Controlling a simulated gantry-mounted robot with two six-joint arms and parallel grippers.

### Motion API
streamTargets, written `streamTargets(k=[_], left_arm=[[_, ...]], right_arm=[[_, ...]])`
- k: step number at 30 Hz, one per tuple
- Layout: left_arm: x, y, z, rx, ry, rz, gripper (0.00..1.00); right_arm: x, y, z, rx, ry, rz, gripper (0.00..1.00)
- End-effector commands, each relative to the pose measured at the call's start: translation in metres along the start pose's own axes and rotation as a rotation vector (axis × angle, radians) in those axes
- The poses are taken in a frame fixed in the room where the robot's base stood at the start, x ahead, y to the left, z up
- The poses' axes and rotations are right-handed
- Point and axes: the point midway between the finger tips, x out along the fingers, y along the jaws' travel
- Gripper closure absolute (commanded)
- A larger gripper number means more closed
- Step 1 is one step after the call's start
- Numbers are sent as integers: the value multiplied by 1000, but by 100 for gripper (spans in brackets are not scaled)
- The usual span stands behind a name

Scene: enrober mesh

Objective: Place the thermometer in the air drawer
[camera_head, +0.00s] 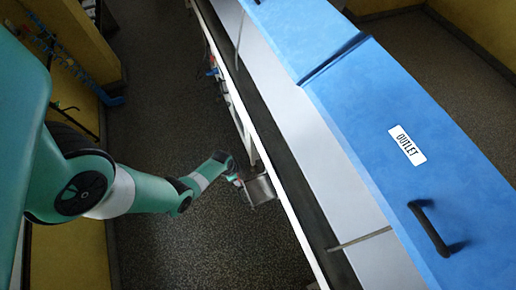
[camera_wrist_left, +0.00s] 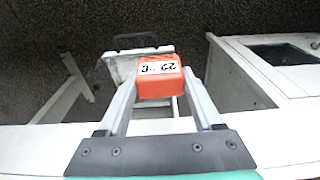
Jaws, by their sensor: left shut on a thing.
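The thermometer (camera_wrist_left: 158,90) is an orange block with a white display face. My left gripper (camera_wrist_left: 158,80) is shut on it, one grey finger on each side. In the wrist view a pale drawer front (camera_wrist_left: 128,66) with a black handle (camera_wrist_left: 136,40) shows just beyond the thermometer, which hides part of it. Whether the thermometer is above or inside the drawer I cannot tell. In the head view my left gripper (camera_head: 238,179) is beside a small grey metal box (camera_head: 260,189) that sticks out from the machine's side, seemingly the pulled-out drawer. My right gripper is not in view.
The machine's white side edge (camera_head: 273,190) runs along the box. Blue lids (camera_head: 370,110), one marked OUTLET, cover its top. A white-framed opening (camera_wrist_left: 285,52) lies right of the gripper in the wrist view. The dark speckled floor (camera_head: 170,110) beside the machine is clear.

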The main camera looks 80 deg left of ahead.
Motion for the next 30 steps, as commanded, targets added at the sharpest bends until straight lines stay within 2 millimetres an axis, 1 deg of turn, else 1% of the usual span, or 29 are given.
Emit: streamTargets(k=[1, 6, 9, 12, 15, 20, 22, 25, 27, 30], left_arm=[[17, 8, -12, 13, 2, 0, 98], [38, 29, -44, 9, 1, 0, 98], [63, 36, -53, 4, 1, 0, 98], [78, 43, -63, 3, 1, 0, 98], [85, 47, -69, 1, 1, 0, 98], [84, 48, -72, -1, 0, 0, 98], [88, 49, -73, 0, 0, 0, 98], [104, 53, -77, 2, 1, 0, 98], [118, 52, -74, -1, 0, 0, 98], [128, 52, -73, -1, 0, 0, 98]], right_arm=[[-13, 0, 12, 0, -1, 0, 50], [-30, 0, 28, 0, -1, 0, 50], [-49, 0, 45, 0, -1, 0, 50], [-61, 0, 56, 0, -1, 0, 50], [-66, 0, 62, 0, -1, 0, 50], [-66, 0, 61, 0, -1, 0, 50], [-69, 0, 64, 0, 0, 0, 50], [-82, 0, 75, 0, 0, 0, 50], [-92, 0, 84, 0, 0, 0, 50], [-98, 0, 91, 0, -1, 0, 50]])
